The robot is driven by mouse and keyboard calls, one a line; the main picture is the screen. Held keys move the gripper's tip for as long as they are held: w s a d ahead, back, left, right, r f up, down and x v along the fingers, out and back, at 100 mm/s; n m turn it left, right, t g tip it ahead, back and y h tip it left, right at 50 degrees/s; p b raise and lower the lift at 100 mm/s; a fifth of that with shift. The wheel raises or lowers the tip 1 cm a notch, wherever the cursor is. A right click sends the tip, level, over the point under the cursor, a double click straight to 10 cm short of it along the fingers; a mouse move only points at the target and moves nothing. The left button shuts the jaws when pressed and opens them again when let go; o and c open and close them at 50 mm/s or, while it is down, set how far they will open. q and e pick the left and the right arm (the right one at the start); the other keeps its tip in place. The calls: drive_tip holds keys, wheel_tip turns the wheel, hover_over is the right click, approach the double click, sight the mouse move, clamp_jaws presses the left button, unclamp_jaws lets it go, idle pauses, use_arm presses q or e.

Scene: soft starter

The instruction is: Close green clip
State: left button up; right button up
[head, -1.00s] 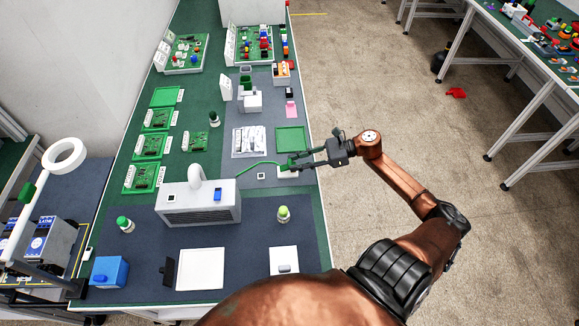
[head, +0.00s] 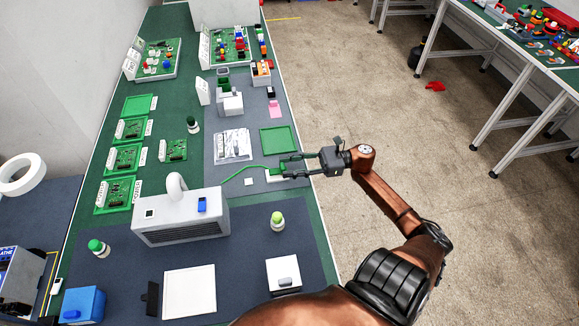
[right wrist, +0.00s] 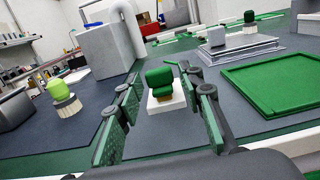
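The green clip (right wrist: 160,86) sits on a small white block (right wrist: 167,102) straight ahead in the right wrist view. It looks like stacked dark green blocks. In the head view the clip (head: 276,172) is small and partly hidden by my fingers, with a thin green cable (head: 240,172) running left from it. My right gripper (right wrist: 164,125) is open and empty, with one finger on each side of the clip's line and the clip just beyond the tips. The right gripper (head: 291,167) also shows in the head view, reaching in from the right. My left gripper is not in view.
A grey-white box with a pipe (head: 181,217) stands left of the clip. A green tray (head: 278,139) lies just behind it, with a bagged item (head: 233,145) beside that. The mat between is mostly clear.

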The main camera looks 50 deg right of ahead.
drive_tip(key=shift+o, duration=0.6)
drive_tip(key=shift+s+d, duration=0.15)
drive_tip(key=v, duration=1.1)
drive_tip(key=shift+s+d, duration=0.15)
drive_tip(key=shift+d, duration=0.1)
drive_tip(key=shift+f, duration=0.15)
